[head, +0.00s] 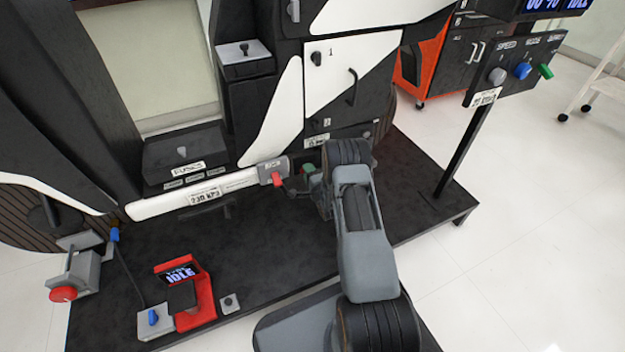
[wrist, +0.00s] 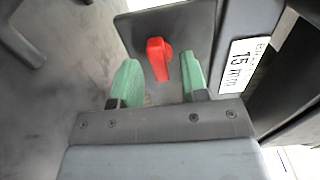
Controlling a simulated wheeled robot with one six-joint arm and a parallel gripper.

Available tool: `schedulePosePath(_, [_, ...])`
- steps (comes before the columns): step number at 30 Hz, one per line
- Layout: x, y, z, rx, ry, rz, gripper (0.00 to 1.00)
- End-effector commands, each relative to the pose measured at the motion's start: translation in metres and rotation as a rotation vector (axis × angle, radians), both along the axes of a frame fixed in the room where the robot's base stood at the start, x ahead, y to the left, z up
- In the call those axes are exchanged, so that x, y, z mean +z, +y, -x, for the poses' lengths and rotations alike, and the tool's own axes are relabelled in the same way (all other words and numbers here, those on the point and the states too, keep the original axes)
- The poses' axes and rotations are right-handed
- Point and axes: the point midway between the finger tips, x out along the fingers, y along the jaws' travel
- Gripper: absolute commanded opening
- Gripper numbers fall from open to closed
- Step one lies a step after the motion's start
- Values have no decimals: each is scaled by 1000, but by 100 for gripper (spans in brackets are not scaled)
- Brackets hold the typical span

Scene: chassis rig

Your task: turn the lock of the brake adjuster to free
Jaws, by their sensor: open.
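A red lock knob (wrist: 158,58) stands on a grey plate (wrist: 190,22) in the wrist view, beside a white label (wrist: 245,62) that seems to read "BRAKE 15 mm". My gripper (wrist: 160,75) is open, with one green fingertip on each side of the knob and a visible gap on both sides. I cannot tell how deep the knob sits between the fingers. In the head view my gripper (head: 310,175) is low at the chassis, right of the white beam's end.
A red idle display (head: 185,290) stands on the dark platform (head: 250,255). A control post (head: 462,150) with coloured knobs stands at right.

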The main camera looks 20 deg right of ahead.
Motion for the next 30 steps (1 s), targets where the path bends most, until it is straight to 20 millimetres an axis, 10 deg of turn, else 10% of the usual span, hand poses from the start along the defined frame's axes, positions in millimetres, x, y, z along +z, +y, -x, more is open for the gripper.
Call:
schedulePosePath(18, [2, 0, 109, -3, 4, -2, 40])
schedulePosePath(30, [0, 0, 136, -1, 2, -2, 40])
